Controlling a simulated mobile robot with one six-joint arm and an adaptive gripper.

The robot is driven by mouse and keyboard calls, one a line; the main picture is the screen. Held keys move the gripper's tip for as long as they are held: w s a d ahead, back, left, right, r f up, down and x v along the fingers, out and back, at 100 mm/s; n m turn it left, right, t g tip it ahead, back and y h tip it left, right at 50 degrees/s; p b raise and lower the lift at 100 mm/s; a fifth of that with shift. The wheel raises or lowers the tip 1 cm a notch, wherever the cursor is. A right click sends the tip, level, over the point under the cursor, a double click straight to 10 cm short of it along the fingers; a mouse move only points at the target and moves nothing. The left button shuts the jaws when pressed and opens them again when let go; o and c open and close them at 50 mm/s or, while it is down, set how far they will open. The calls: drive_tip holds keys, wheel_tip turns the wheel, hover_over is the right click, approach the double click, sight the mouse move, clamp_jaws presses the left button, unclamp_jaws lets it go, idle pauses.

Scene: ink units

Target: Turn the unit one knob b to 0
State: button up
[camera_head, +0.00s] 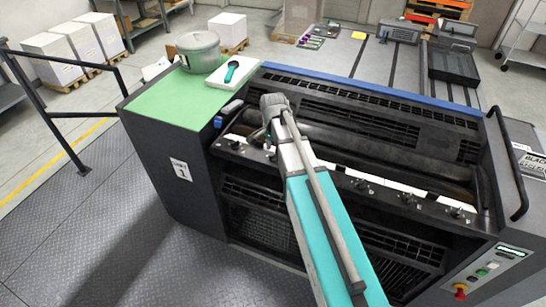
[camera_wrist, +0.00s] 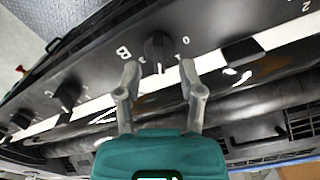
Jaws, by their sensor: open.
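Unit one, marked by a "1" sign (camera_head: 180,170) on its side, is the dark press in the head view. In the wrist view, knob b (camera_wrist: 159,47) is a black knob on the dark panel, with the letter "B" (camera_wrist: 123,53) to its left and a "0" (camera_wrist: 186,40) to its right. A small white mark shows just below the knob; I cannot tell whether it is its pointer. My gripper (camera_wrist: 160,66) is open, its two fingertips apart on either side below the knob, with no clear contact.
In the wrist view, knob c (camera_wrist: 68,94) sits to the left and a dark roller (camera_wrist: 225,97) runs below. In the head view, a lidded bucket (camera_head: 198,52) and a white pad (camera_head: 230,71) stand on the green top (camera_head: 178,101). A red stop button (camera_head: 460,288) is at front right.

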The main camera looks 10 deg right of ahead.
drive_tip(key=shift+f+b, duration=0.75)
drive_tip(key=shift+f, duration=0.3)
clamp_jaws()
